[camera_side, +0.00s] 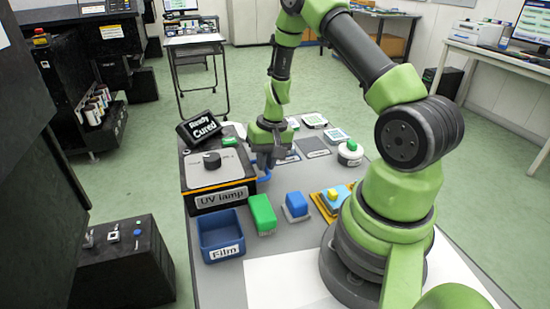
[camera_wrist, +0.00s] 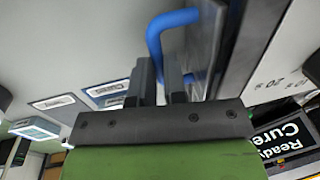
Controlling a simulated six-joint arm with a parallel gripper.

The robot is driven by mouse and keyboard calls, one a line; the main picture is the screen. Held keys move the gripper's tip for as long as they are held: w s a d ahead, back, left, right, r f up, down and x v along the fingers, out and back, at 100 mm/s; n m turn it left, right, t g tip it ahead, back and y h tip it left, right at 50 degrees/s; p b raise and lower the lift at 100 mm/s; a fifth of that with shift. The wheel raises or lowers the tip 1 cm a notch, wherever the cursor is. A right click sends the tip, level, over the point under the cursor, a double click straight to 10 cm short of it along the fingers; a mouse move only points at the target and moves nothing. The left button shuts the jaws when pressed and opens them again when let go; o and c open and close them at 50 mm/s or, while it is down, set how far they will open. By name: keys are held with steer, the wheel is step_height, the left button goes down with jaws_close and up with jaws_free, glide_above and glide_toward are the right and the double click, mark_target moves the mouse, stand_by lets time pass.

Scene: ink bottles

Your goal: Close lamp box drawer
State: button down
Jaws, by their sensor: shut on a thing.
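The UV lamp box (camera_side: 218,180) stands on the table, grey on top with a black knob and a black lower body. A blue handle (camera_side: 264,172) sticks out at its right side. My gripper (camera_side: 267,160) points down beside that side, at the handle. In the wrist view the blue handle (camera_wrist: 157,40) curves from the dark panel (camera_wrist: 240,45) to my gripper's fingers (camera_wrist: 162,85), which are shut on it. The drawer itself is mostly hidden in the side view, so I cannot tell how far it is out.
A "Ready Cured" sign (camera_side: 201,127) stands behind the box. In front are a blue Film tray (camera_side: 221,240), a green block (camera_side: 262,214) and a blue block (camera_side: 296,206). Flat cards (camera_side: 313,147) and a green-capped bottle (camera_side: 350,153) lie to the right.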

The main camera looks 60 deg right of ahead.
steer(key=shift+w+a, duration=0.15)
steer(key=shift+w, duration=0.05)
steer(key=c, duration=1.2)
jaws_free()
steer(key=shift+o, duration=0.2)
steer(key=shift+r, duration=0.1)
step_height(320, 180, up, 10)
steer(key=s+d, duration=0.1)
steer(key=shift+s+d, duration=0.15)
